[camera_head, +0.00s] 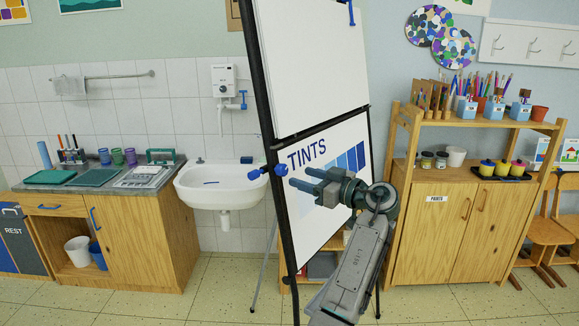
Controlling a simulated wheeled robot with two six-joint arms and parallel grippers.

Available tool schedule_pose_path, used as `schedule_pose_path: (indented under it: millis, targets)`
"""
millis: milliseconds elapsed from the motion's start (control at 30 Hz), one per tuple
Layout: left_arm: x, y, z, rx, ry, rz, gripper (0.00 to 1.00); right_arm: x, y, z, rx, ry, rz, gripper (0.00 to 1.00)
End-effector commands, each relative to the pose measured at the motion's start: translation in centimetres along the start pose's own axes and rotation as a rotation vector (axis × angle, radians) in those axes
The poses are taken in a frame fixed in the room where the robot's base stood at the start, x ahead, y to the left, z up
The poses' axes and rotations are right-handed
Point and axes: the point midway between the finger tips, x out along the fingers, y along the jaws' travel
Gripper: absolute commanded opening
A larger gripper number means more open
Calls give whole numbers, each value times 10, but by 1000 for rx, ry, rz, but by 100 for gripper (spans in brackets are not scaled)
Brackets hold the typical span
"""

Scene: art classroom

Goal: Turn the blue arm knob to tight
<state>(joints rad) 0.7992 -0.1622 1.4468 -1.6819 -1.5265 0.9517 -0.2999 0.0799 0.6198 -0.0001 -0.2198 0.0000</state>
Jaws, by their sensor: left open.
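A blue knob (257,174) sticks out at the left post of the easel (266,100), about halfway up, with a second blue end just right of the post. Which way it is turned, tight or loose, I cannot tell. My left gripper (302,179) is in front of the easel's lower board, pointing left. Its two dark fingers are apart, with nothing seen between them. The fingertips are just right of the knob and appear apart from it. My right gripper is not in view.
The easel carries a white sheet above and a "TINTS" board (338,150) below. A white sink (222,186) and a counter cabinet (150,232) stand behind at left. A wooden shelf cabinet (433,235) stands at right.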

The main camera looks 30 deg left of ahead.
Motion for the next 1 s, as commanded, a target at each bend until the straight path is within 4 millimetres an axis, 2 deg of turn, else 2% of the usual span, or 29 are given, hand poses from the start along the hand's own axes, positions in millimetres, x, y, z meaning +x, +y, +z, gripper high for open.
schedule_pose_path:
  millis: [33, 100, 300, 467, 700, 733, 933, 1000]
  targets:
    - [11, 0, -6, 2, 3, -3, 52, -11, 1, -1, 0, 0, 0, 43]
    - [24, 0, -5, 3, 2, -2, 52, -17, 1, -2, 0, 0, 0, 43]
    - [51, 0, -3, 2, 0, -1, 52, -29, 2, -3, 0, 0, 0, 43]
    - [59, 0, 0, 2, -1, 0, 52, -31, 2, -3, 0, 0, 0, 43]
    - [60, 0, 1, 2, -2, 1, 52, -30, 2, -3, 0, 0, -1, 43]
    - [60, 0, 1, 2, -2, 1, 50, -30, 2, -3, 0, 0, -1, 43]
    - [59, 0, 1, 2, -2, 1, 11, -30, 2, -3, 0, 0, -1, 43]
    - [59, 0, 0, 2, -2, 1, 8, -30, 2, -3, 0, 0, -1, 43]
